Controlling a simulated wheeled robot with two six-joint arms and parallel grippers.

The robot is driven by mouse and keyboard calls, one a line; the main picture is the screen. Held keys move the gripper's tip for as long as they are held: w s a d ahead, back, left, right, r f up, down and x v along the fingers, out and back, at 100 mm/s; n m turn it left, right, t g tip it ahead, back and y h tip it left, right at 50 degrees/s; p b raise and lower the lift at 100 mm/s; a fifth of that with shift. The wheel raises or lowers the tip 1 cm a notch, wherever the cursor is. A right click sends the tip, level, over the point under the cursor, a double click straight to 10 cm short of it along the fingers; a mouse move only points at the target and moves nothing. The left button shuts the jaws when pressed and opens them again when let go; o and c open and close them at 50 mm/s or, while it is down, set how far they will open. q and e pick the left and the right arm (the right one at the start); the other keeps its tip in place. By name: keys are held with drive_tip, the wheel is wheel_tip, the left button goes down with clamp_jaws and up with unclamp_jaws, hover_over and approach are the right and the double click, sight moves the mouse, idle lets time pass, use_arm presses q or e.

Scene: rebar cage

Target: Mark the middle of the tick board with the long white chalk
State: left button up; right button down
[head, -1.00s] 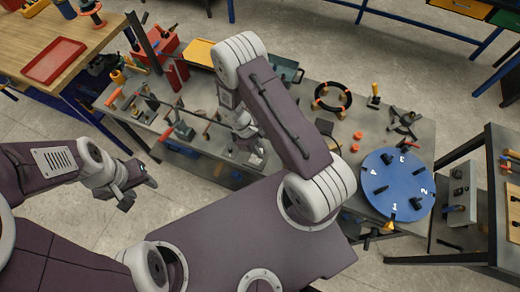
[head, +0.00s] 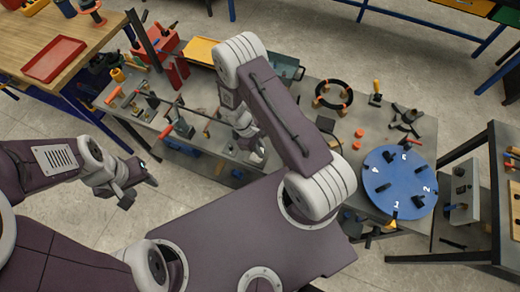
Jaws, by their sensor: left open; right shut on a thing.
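My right gripper (head: 255,152) is low over the front middle of the grey workbench (head: 225,172), with its fingers pointing down. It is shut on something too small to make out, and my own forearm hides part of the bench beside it. I cannot pick out the long white chalk or the tick board with certainty. My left gripper (head: 140,184) is open and empty, off the bench's front left edge over the floor.
A blue numbered disc (head: 400,182) with dark pegs lies at the bench's right end. A dark ring (head: 333,95) on posts stands behind.

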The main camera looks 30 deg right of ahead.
drive_tip(key=shift+s+d+r+p, duration=0.15)
drive_tip(key=shift+d+r+p, duration=0.05)
drive_tip(key=shift+r+p, duration=0.2)
drive_tip(key=p+v, duration=0.2)
drive_tip(key=v, duration=0.1)
drive_tip(key=shift+s+r, duration=0.1)
drive_tip(key=shift+r, duration=0.35)
drive_tip(key=shift+s+d+r+p, duration=0.1)
drive_tip(key=shift+r+p, duration=0.5)
drive_tip(key=shift+s+d+r+p, duration=0.1)
drive_tip(key=shift+r+p, duration=0.75)
drive_tip(key=shift+r, duration=0.1)
drive_tip(key=shift+w+a+r, duration=0.1)
drive_tip(key=shift+r, duration=0.15)
